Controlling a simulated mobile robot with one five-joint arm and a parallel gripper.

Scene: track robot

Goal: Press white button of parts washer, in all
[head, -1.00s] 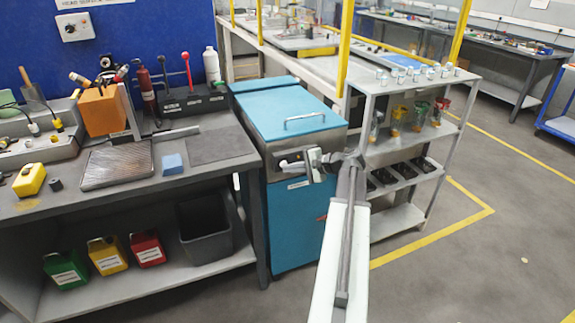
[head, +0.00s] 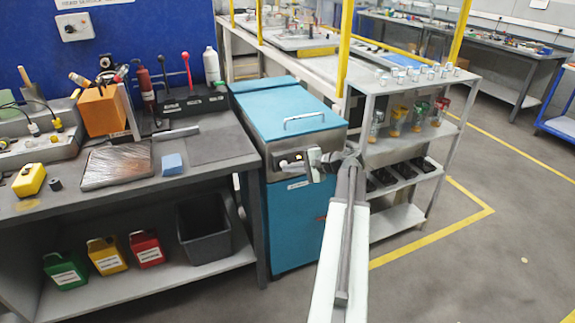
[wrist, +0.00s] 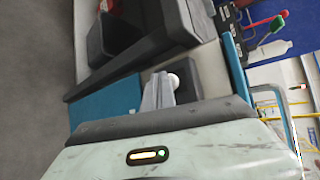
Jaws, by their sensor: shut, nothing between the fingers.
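The parts washer is a blue cabinet with a blue lid (head: 285,108) and a bar handle, and it stands to the right of the workbench in the head view. My gripper (head: 308,164) is shut and empty in front of the panel's right part. In the wrist view the gripper fingers (wrist: 160,92) are together, with the round white button (wrist: 173,80) just beyond their tips. I cannot tell whether they touch it.
The workbench (head: 215,148) stands left of the washer with a blue block (head: 172,163) on top. A grey rack (head: 430,170) with jars and trays stands close on the right. Open floor (head: 470,265) lies at the front right.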

